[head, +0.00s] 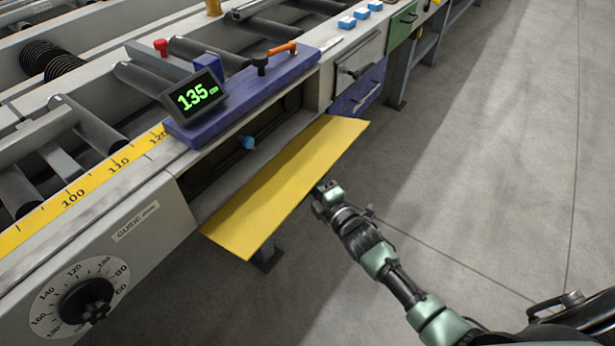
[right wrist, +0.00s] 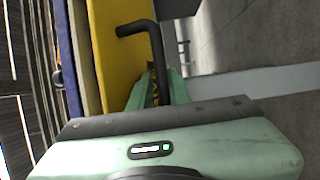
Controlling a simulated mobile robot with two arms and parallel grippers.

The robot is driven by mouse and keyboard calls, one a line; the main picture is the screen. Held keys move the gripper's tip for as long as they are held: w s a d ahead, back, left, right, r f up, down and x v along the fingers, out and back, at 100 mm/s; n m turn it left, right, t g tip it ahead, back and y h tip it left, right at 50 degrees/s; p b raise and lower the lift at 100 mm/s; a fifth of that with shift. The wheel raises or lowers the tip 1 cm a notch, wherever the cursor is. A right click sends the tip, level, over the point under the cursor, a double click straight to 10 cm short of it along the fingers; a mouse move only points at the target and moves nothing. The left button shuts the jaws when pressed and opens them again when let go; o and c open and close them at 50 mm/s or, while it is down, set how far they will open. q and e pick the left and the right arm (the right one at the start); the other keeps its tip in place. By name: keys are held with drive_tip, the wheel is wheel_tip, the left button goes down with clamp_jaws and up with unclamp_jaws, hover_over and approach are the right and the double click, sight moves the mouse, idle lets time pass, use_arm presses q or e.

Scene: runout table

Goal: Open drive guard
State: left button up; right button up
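The yellow drive guard (head: 290,185) is swung out and down from the front of the table, like a flap. The dark recess (head: 235,155) behind it shows, with a blue knob (head: 247,142) inside. My right gripper (head: 325,194) is at the guard's outer edge. In the right wrist view the guard (right wrist: 115,45) is close, and a bent black handle (right wrist: 150,38) runs down between my green fingers (right wrist: 157,88). The fingers appear closed on the handle. The handle is hidden in the head view. My left gripper is not in view.
A purple panel (head: 285,75) with a 135 display (head: 198,95) sits above the recess. A round dial (head: 88,298) is at the lower left. Grey and purple drawers (head: 358,62) are beyond the guard. The floor (head: 480,140) to the right is clear.

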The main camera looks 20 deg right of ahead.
drive_tip(key=shift+s+d, duration=0.1)
drive_tip(key=shift+s, duration=0.3)
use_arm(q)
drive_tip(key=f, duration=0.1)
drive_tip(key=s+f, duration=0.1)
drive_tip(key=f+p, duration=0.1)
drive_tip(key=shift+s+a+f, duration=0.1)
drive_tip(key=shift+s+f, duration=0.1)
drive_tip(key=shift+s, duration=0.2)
use_arm(e)
drive_tip(key=v, duration=0.7)
